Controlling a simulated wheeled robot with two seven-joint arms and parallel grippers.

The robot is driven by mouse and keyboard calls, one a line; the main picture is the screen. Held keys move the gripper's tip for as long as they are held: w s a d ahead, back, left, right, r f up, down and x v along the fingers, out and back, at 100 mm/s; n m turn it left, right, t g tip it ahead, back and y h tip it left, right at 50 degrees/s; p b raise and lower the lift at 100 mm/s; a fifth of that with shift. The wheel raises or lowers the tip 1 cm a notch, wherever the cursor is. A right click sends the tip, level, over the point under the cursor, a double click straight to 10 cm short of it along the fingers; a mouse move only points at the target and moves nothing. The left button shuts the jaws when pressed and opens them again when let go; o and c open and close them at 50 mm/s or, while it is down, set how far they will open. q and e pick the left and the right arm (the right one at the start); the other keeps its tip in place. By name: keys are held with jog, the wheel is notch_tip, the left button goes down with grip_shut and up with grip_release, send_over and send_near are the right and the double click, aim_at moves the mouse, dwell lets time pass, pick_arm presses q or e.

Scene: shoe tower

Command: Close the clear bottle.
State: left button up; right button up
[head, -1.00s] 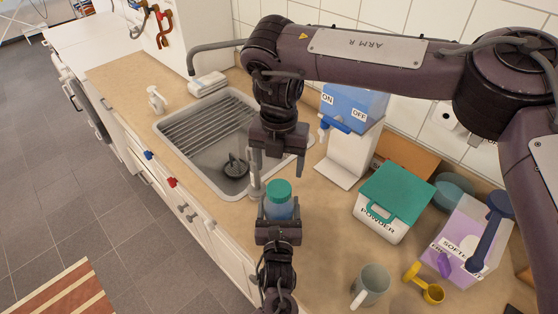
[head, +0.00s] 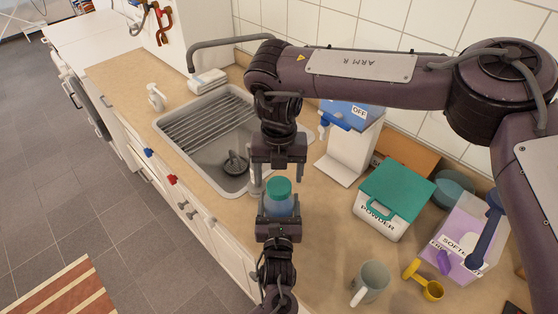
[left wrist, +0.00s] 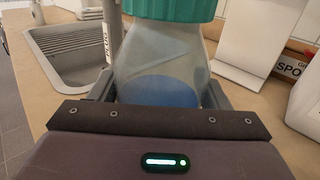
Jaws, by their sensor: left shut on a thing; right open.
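The clear bottle (head: 279,206) has a teal-green cap (head: 279,187) on its top and blue contents low inside. It stands upright in front of the sink. My left gripper (head: 279,216) is shut on the bottle's body from the near side. In the left wrist view the bottle (left wrist: 162,62) sits between the fingers, with the lower part of the cap (left wrist: 170,8) at the top edge. My right gripper (head: 279,174) is open and empty, pointing down just above and behind the cap. Whether the cap is fully tightened cannot be told.
The sink (head: 205,135) with its drain rack lies behind left. A white dispenser (head: 345,150) stands behind right. The powder box (head: 392,205), softener container (head: 465,235), grey mug (head: 371,283) and yellow scoop (head: 430,288) occupy the right counter.

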aim_at(279, 185)
jog(key=shift+f, duration=1.9)
jog(key=shift+c, duration=0.4)
jog(key=c, duration=0.9)
jog(key=shift+m, duration=0.9)
jog(key=o, duration=1.1)
jog(key=shift+o, duration=0.2)
notch_tip(279, 185, up, 12)
